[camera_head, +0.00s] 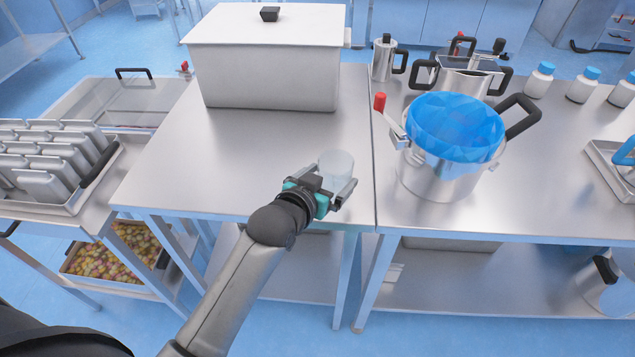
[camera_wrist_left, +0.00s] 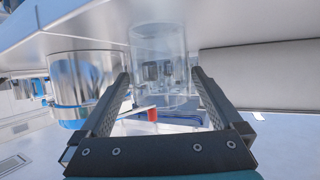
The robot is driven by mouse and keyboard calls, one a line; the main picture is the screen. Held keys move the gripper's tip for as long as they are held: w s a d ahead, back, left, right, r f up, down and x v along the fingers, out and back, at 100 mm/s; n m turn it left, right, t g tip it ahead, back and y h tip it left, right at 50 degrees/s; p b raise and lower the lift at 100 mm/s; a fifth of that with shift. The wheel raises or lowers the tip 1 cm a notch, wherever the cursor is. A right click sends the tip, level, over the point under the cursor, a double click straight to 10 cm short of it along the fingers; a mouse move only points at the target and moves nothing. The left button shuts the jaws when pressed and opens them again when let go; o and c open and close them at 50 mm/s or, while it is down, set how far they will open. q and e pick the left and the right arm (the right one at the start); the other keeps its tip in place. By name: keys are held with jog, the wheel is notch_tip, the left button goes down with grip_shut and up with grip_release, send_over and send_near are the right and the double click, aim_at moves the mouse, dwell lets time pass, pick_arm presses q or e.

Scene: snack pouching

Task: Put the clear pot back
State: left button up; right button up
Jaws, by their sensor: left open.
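The clear pot (camera_head: 336,163) is a small see-through cylinder standing upright near the front right corner of the left steel table (camera_head: 255,160). My left gripper (camera_head: 328,181) reaches in from the front, with its fingers on either side of the pot. In the left wrist view, which looks upside down, the clear pot (camera_wrist_left: 160,50) lies between and beyond the open fingers (camera_wrist_left: 160,75). I cannot tell whether either finger touches it. My right gripper is not in view.
A large white lidded box (camera_head: 265,65) stands behind the pot. A steel pot with a blue liner (camera_head: 455,125) and a red-tipped handle (camera_head: 380,102) stands close on the right table. Metal pouches (camera_head: 50,160) fill a tray at left. The left table's middle is clear.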

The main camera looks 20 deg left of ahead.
pick_arm(q)
jog(key=p+v, duration=0.1)
jog(key=v, duration=0.5)
jog(key=shift+s, duration=0.15)
dwell(0.3)
